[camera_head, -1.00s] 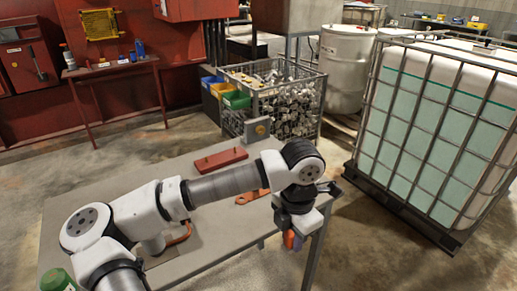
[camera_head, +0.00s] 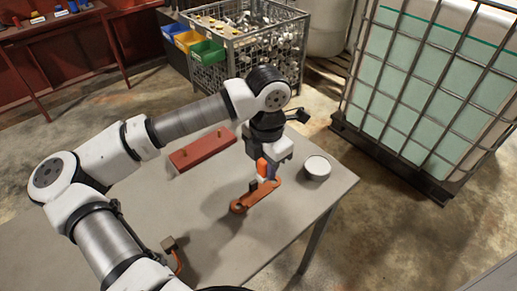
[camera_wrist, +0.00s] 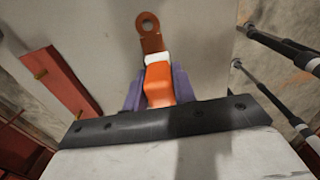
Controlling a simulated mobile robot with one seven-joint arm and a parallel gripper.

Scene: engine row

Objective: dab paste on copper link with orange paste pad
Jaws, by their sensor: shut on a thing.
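The copper link (camera_head: 243,205), a flat orange-brown bar with rounded ends and a hole, lies on the grey table. It also shows in the wrist view (camera_wrist: 151,43), holed end pointing away. My gripper (camera_head: 266,174) is over the link's far end in the head view. Its purple fingers are shut on the orange paste pad (camera_wrist: 160,86), which has a white end (camera_wrist: 157,58) toward the link. The pad (camera_head: 261,166) is partly hidden by the fingers in the head view. The white end overlaps the link in the wrist view; I cannot tell whether they touch.
A white-topped round tub (camera_head: 317,166) stands right of my gripper, near the table edge. A red plate with pegs (camera_head: 200,150) lies at the table's back. A wire crate of metal parts (camera_head: 250,45) and a caged tank (camera_head: 430,90) stand beyond.

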